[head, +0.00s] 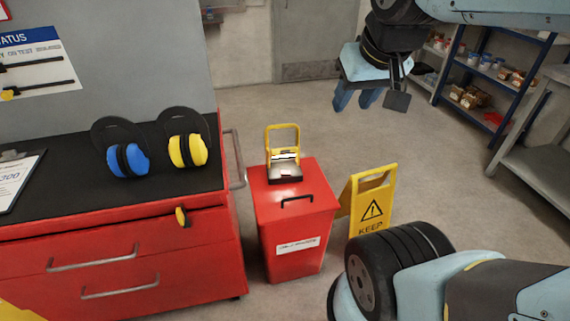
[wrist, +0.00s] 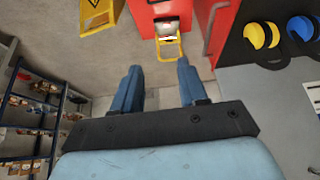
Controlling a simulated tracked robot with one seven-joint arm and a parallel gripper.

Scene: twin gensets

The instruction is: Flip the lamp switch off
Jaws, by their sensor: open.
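A yellow-framed work lamp (head: 283,138) stands on top of a red cabinet (head: 290,225) in the head view. Its base is grey and black, and I cannot clearly make out its switch. The lamp's yellow frame also shows in the wrist view (wrist: 169,49), beyond the fingertips, near the top. My gripper (head: 355,101) hangs in the air to the right of the lamp and higher in the head view. Its two blue fingers are apart with nothing between them, as the wrist view (wrist: 159,68) also shows.
A red workbench (head: 120,245) with blue earmuffs (head: 128,160) and yellow earmuffs (head: 187,150) stands left of the cabinet. A yellow caution sign (head: 372,203) stands to its right. Blue shelving (head: 468,68) is at the far right. Open floor lies behind the cabinet.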

